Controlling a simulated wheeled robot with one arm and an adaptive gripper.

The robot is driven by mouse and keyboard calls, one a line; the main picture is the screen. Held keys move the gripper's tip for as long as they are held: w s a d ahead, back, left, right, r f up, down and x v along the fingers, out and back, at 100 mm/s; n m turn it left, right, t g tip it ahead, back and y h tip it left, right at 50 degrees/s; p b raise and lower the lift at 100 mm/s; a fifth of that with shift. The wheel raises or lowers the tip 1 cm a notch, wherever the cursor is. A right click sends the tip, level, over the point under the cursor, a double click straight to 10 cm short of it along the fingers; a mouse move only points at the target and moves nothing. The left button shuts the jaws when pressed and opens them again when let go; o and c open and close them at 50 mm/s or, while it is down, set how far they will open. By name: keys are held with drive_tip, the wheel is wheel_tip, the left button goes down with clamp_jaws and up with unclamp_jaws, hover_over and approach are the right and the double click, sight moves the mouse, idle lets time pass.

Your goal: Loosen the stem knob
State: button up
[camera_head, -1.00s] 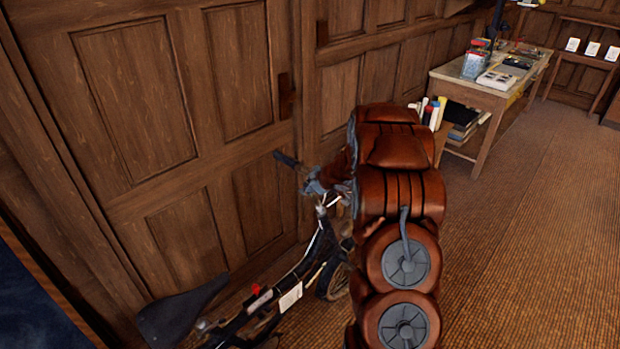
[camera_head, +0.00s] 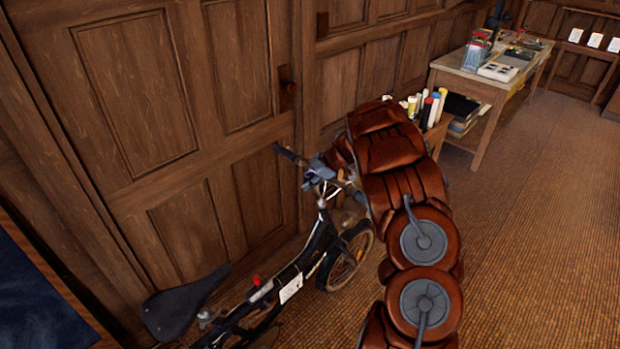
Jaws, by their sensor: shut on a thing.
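A dark folding bicycle (camera_head: 285,290) stands along the panelled wall, its saddle at lower left and its handlebar end (camera_head: 284,151) pointing up and left. My gripper (camera_head: 320,173), small and grey-blue, is at the top of the bicycle's stem (camera_head: 321,214), by the handlebar. It is shut on the stem knob, which its fingers hide. My red-brown arm comes down to it from the right and covers part of the bar. The knob's turn cannot be seen.
The wooden wall (camera_head: 150,90) is close behind the bicycle. A drafting table (camera_head: 450,75) with tins and papers stands at upper right, rolled tubes (camera_head: 428,108) beside my arm. A dark board (camera_head: 35,300) is at lower left. The carpet at right is clear.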

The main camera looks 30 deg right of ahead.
drive_tip(key=shift+w+r, duration=0.1)
idle(0.3)
drive_tip(key=o, duration=1.1)
drive_tip(key=shift+o, duration=0.2)
drive_tip(key=v, duration=1.2)
drive_tip(key=shift+w+d, duration=0.1)
